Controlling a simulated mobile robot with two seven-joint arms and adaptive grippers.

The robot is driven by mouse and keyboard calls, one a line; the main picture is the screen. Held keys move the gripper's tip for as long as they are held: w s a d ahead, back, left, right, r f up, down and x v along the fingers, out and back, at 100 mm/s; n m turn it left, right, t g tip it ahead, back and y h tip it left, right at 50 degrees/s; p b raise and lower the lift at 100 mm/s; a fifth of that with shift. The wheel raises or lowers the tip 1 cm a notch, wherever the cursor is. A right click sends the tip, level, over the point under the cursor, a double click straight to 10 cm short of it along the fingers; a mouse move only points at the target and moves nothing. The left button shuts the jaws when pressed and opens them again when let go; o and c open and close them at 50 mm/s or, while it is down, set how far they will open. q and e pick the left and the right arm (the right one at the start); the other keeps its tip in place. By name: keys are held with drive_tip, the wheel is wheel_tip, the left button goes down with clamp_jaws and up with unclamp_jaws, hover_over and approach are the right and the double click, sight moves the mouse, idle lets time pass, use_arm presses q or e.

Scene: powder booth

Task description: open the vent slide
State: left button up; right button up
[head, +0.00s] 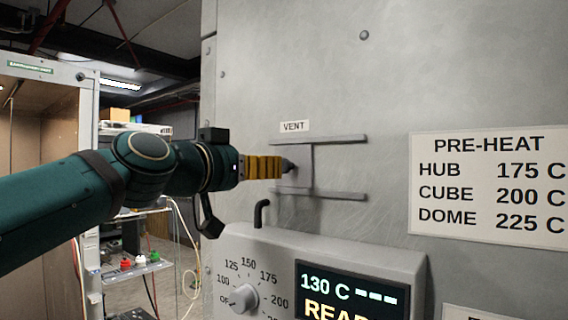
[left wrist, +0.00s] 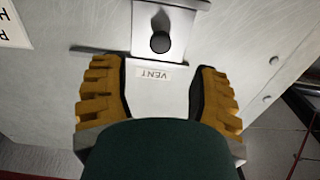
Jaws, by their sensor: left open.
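The vent slide is a grey plate (head: 304,174) set between two horizontal rails on the grey wall, with a dark round knob (head: 288,165). In the left wrist view the plate (left wrist: 172,19) and the black knob (left wrist: 160,42) are at the top, upside down. My left gripper (head: 279,167) has yellow ribbed fingers and points at the knob from the left. In the left wrist view its fingers (left wrist: 158,66) are spread wide and empty. The knob lies just beyond the fingertips, roughly midway between them, apart from both. My right gripper is out of view.
A "VENT" label (head: 293,126) sits above the upper rail (head: 335,139); the lower rail (head: 335,194) runs parallel. Below, a control box (head: 395,262) with a dial (head: 245,298), a display and a black bent handle (head: 261,212) juts out. A pre-heat sign (head: 487,187) is right.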

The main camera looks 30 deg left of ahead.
sight(284, 166)
use_arm(q)
drive_tip(key=w, duration=0.2)
drive_tip(key=w+p, duration=0.1)
drive_tip(key=w, duration=0.5)
drive_tip(key=shift+w+d+p, duration=0.15)
drive_tip(key=shift+d+p, duration=0.15)
clamp_jaws()
